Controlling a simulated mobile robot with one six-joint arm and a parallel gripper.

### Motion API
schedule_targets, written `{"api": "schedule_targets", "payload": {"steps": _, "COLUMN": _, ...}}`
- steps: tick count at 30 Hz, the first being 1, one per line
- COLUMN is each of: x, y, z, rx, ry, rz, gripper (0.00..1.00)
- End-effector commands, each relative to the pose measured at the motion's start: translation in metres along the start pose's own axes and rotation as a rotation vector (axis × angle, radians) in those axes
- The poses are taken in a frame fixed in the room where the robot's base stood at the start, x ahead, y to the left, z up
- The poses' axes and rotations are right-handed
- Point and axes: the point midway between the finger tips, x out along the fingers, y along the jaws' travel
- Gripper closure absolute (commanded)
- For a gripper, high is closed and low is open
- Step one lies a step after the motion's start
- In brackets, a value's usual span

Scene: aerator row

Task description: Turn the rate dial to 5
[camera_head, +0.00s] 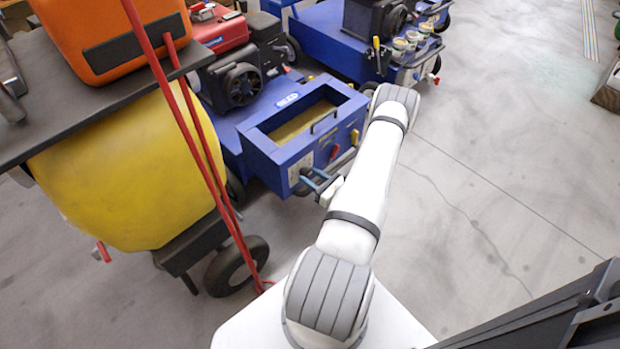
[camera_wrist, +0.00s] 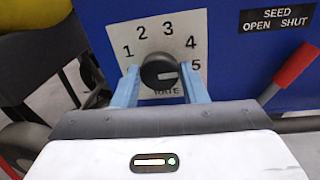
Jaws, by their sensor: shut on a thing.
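The rate dial is a round black knob (camera_wrist: 160,71) on a white plate (camera_wrist: 192,24) marked 1 to 5 in an arc, with RATE printed below. Its white pointer mark lies toward the right, roughly at the 5. My gripper (camera_wrist: 160,80) is shut on the knob, one blue finger on each side. In the head view my gripper (camera_head: 314,183) is at the front of the blue seeder (camera_head: 262,139), by a white plate (camera_head: 300,170); the knob itself is hard to make out there.
A red lever (camera_wrist: 294,68) stands right of the dial by a SEED OPEN SHUT label (camera_wrist: 276,20). A yellow tank (camera_head: 130,170) on a wheeled cart with red bars is at the left. Another blue machine (camera_head: 335,35) stands behind. Floor at the right is clear.

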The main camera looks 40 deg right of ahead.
Motion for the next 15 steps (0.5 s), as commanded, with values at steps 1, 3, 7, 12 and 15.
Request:
{"api": "schedule_targets", "payload": {"steps": 1, "x": -0.0001, "y": 0.0005, "z": -0.0002, "rx": 0.001, "ry": 0.0, "rz": 0.001, "gripper": 0.82}}
{"api": "schedule_targets", "payload": {"steps": 3, "x": -0.0001, "y": 0.0005, "z": -0.0003, "rx": 0.002, "ry": 0.0, "rz": 0.001, "gripper": 0.84}}
{"api": "schedule_targets", "payload": {"steps": 7, "x": -0.0001, "y": 0.0003, "z": -0.001, "rx": 0.05, "ry": -0.005, "rz": 0.001, "gripper": 0.84}}
{"api": "schedule_targets", "payload": {"steps": 12, "x": 0.0, "y": -0.0001, "z": -0.0017, "rx": 0.185, "ry": -0.019, "rz": 0.002, "gripper": 0.84}}
{"api": "schedule_targets", "payload": {"steps": 15, "x": 0.0, "y": -0.0001, "z": -0.0017, "rx": 0.237, "ry": -0.024, "rz": 0.003, "gripper": 0.84}}
